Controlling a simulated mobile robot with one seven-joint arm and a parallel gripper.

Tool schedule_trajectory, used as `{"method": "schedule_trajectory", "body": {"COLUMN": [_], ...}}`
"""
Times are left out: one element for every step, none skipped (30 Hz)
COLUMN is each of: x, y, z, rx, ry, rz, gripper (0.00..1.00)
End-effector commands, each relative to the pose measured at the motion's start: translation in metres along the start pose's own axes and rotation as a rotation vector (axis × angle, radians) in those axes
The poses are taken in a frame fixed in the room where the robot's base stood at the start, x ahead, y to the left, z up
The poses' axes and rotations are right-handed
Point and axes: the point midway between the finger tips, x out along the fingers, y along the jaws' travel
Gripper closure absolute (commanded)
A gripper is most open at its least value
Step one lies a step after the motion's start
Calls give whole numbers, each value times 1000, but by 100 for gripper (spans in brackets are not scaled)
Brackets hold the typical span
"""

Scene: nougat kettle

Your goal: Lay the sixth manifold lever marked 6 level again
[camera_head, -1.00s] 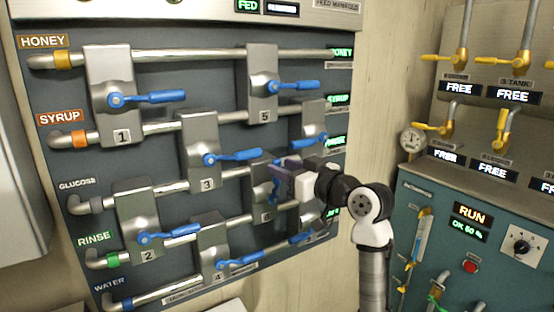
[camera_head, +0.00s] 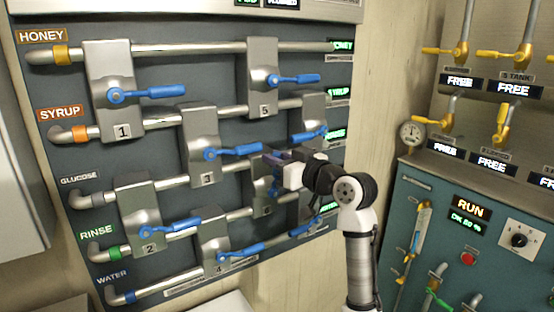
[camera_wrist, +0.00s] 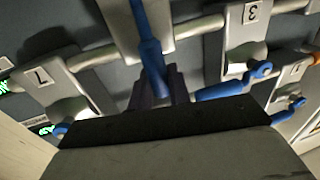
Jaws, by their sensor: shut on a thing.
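The sixth manifold lever (camera_head: 275,188) is blue and sits on a grey valve block (camera_head: 262,208) in the lower middle of the manifold; my gripper partly covers it in the head view. The small plate low on that block is hard to read. In the wrist view the lever (camera_wrist: 147,45) runs steeply down the picture across its block, into the dark jaws. My gripper (camera_head: 275,160) is shut on the lever; the fingertips (camera_wrist: 158,88) show on either side of it. The exact tilt of the lever is hard to judge.
Other blue levers lie close by: lever 3 (camera_head: 235,151) to the upper left, lever 5 (camera_head: 295,79) above, lever 4 (camera_head: 240,248) to the lower left. The block marked 7 (camera_wrist: 60,85) shows at left in the wrist view. A teal control cabinet (camera_head: 420,200) stands at right.

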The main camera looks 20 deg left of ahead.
Motion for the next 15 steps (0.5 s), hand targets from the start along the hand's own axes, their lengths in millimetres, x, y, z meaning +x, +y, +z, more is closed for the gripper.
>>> {"method": "schedule_trajectory", "body": {"x": [0, 0, 0, 0, 0, 0, 0, -1, -1, -1, -1, -1, -2, -2, -2], "y": [0, 0, 0, 0, 0, 1, 1, 2, 3, 4, 5, 7, 8, 10, 13], "z": [0, 0, 0, 0, 0, 0, 0, 0, 0, 0, 0, 0, 0, 0, 1], "rx": [0, 0, 1, 2, 4, 9, 13, 19, 30, 40, 52, 69, 84, 102, 127], "ry": [0, 0, 0, 1, 1, 2, 3, 4, 6, 8, 10, 14, 16, 20, 25], "rz": [0, 0, 0, 0, 0, 0, 0, 0, 0, 0, 0, 0, 0, 0, 0], "gripper": [100, 100, 100, 100, 100, 100, 100, 100, 100, 100, 100, 100, 100, 100, 100]}}
